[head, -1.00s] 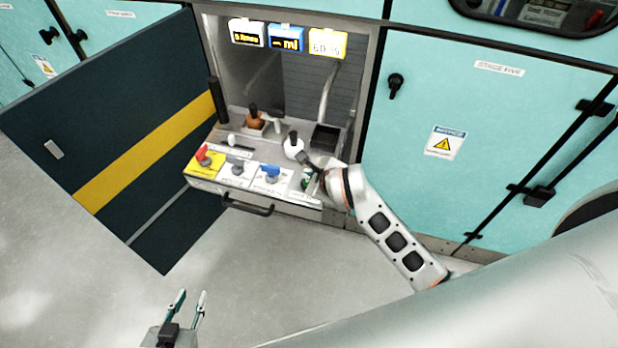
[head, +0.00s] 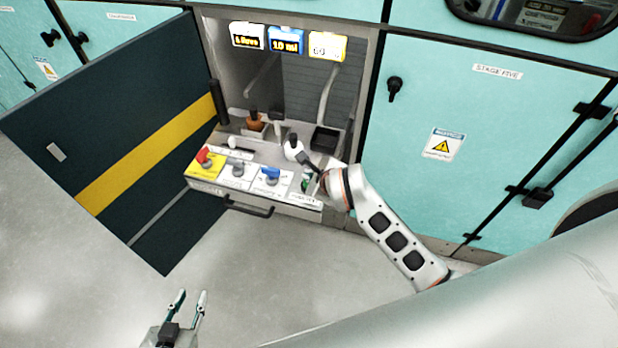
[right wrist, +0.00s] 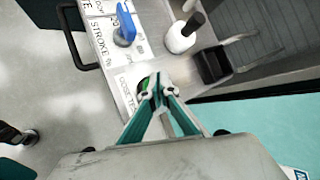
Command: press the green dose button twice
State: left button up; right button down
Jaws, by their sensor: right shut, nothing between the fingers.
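The green dose button (head: 306,181) is at the right end of the sloped control panel (head: 240,187), partly hidden by my right arm. In the right wrist view the green button (right wrist: 143,84) shows just left of my right gripper's fingertips (right wrist: 159,92), partly covered by them. The right gripper is shut and empty, with its tips at the button; I cannot tell whether they touch it. My left gripper (head: 188,298) is open and empty, low over the floor, far from the panel.
Red (head: 205,156), grey (head: 238,169) and blue (head: 270,175) knobs line the panel. A white bottle with a black top (head: 292,148) and a dark tray (head: 324,138) stand behind. Displays (head: 285,40) hang above. An open dark door (head: 110,130) is at left.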

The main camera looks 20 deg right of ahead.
jog(key=shift+r, duration=0.45)
notch_tip(320, 180, up, 5)
jog(key=p, duration=0.5)
dwell(1.2)
dwell(0.7)
